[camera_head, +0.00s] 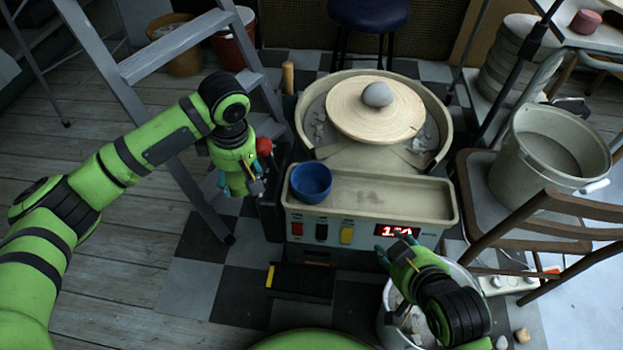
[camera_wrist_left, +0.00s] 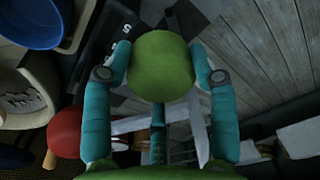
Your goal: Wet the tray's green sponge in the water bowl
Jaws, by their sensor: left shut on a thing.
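The green sponge (camera_wrist_left: 162,66) is a rounded block between the teal fingers of my left gripper (camera_wrist_left: 160,78) in the left wrist view. In the head view my left gripper (camera_head: 240,190) hangs left of the wheel's tray (camera_head: 400,200), its fingers pointing down. The blue bowl (camera_head: 312,178) sits at the left end of that tray, right of my left gripper. It also shows at the top left of the wrist view (camera_wrist_left: 32,22); its water cannot be made out. My right gripper (camera_head: 396,250) is at the tray's front right, its fingers apart and empty.
The pottery wheel (camera_head: 350,112) carries a grey clay lump (camera_head: 377,94). A red knob (camera_head: 264,146) stands close to my left gripper. A step ladder (camera_head: 180,40) is behind my left arm. A bucket (camera_head: 388,325) is below my right gripper, and a wooden chair (camera_head: 520,215) stands at right.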

